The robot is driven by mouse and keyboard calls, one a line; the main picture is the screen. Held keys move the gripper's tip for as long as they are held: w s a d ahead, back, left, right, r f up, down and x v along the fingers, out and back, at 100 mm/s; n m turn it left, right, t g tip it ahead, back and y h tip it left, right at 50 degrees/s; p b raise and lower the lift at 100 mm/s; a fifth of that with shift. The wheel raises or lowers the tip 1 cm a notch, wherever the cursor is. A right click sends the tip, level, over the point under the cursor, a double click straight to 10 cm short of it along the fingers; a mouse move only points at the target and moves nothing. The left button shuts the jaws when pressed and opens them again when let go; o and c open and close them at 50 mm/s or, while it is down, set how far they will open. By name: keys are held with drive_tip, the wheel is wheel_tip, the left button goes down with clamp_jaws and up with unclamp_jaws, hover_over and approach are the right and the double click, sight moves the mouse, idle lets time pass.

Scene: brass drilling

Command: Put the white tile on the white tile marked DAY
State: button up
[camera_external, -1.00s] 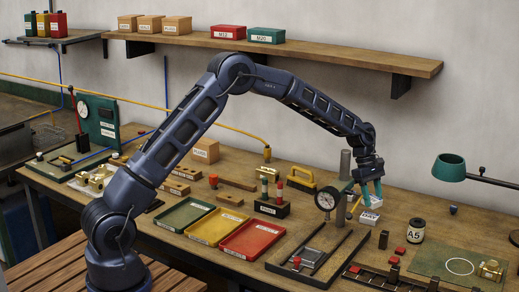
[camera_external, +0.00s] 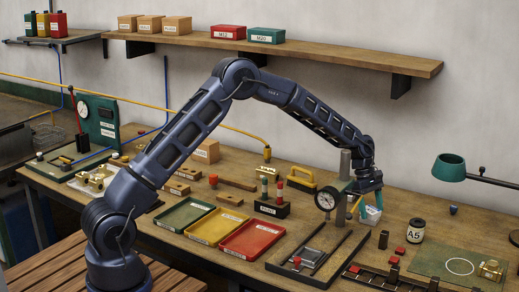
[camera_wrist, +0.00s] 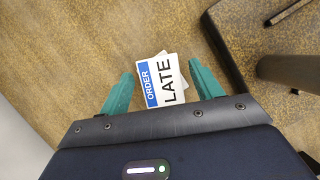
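A white tile (camera_wrist: 163,80) with a blue band reading ORDER and large black letters reading LATE lies face up between my fingertips in the wrist view. A second white tile (camera_wrist: 174,56) lies under it, slightly turned. Only its edges and corners show, so its marking is hidden. My gripper (camera_wrist: 161,66) has its teal fingers spread on either side of the upper tile, with a small gap at each side. In the external view my gripper (camera_external: 368,211) is low at the bench, with the white tiles (camera_external: 371,216) partly hidden between its fingers.
A round dial gauge (camera_external: 325,200) and a grey post (camera_external: 341,205) stand close to the left of my gripper. Red, yellow and green trays lie farther left.

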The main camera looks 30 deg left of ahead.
drive_tip(key=shift+r, duration=0.1)
drive_tip(key=v, duration=1.1)
drive_tip(key=s+a+r+m+t, duration=0.2)
drive_tip(key=s+a+r+m, duration=0.35)
drive_tip(key=a+r, duration=0.9)
drive_tip(key=s+a+r+m+t+y, duration=0.1)
drive_tip(key=s+a+r, duration=0.3)
drive_tip(key=s+a, duration=0.3)
drive_tip(key=s+a+r+m+t+y, duration=0.1)
drive_tip(key=s+a+r, duration=0.2)
drive_tip(key=s+a, duration=0.35)
drive_tip(key=s+a+f+m, duration=0.1)
drive_tip(key=s+a+m, duration=0.1)
drive_tip(key=s+a, duration=0.3)
drive_tip(key=s+a+f+m+t+y, duration=0.1)
drive_tip(key=s+a, duration=0.5)
drive_tip(key=s, duration=0.7)
drive_tip(key=s+a+f+m+t+y, duration=0.1)
drive_tip(key=s+a+m, duration=0.2)
drive_tip(key=s+a, duration=0.3)
drive_tip(key=s, duration=0.4)
drive_tip(key=shift+a+f, duration=0.15)
drive_tip(key=shift+a, duration=0.1)
